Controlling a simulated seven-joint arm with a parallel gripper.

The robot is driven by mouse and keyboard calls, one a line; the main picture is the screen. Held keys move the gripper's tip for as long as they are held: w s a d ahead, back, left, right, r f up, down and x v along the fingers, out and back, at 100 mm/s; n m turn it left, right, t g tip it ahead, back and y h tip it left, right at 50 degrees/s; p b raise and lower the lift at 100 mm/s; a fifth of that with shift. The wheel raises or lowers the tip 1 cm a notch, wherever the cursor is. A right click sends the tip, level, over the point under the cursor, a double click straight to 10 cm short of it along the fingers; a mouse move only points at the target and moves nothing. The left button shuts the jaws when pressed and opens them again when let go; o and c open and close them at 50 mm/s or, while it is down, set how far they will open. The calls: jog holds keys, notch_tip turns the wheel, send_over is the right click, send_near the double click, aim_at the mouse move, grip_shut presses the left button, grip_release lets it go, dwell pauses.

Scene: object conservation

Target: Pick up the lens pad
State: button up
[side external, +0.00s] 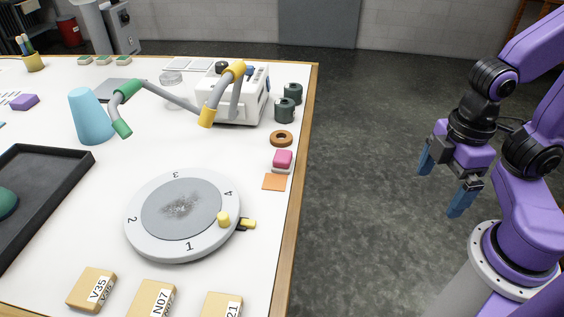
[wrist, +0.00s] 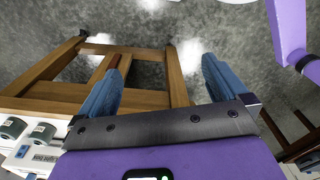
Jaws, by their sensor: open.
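My gripper (side external: 440,193) is open and empty, off the table to its right, above the grey floor. In the wrist view my gripper (wrist: 161,62) has its two blue fingers wide apart with nothing between them. No object is clearly marked as the lens pad. Near the table's right edge lie a small pink block with a pale base (side external: 282,160) and a flat orange square (side external: 275,182); I cannot tell which, if either, is the lens pad. Neither shows clearly in the wrist view.
A numbered round dial (side external: 139,233) with a grey disc stands on the white table. A brown ring (side external: 281,138), dark green rolls (side external: 284,110) and a white machine (side external: 228,109) are behind. A jointed green-yellow arm (side external: 170,95) spans the back. Labelled tan blocks (side external: 91,289) line the front.

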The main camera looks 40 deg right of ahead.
jog(key=shift+c, duration=0.3)
jog(key=c, duration=0.4)
jog(key=shift+o, duration=0.2)
notch_tip(320, 180, up, 7)
jog(key=m+t+h, duration=0.3)
jog(key=m+h, duration=0.1)
jog(key=m, duration=1.8)
send_over(283, 155)
jog(key=s+a, duration=0.4)
jog(key=a, duration=0.1)
jog(key=x, duration=1.7)
jog(key=shift+s+a+f, duration=0.1)
jog(key=shift+s, duration=0.25)
